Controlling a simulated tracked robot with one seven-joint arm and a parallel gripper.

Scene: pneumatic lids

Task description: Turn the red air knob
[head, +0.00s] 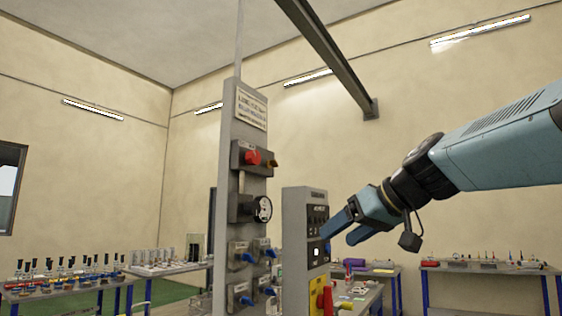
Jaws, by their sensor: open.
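The red air knob (252,157) sits on a dark block near the top of a tall grey panel (228,180), in the middle of the head view. My gripper (336,236) is to the right of the panel and lower than the knob, with its two blue fingers spread apart and pointing left. It is empty and apart from the knob. In the picture, the fingertips are close to a grey control box (295,240); I cannot tell whether they touch it.
Below the knob are a round gauge (264,209) and several blue valve handles (248,257). A red handle on a yellow plate (318,295) is on the control box. Tables with small items stand at left (70,289) and right.

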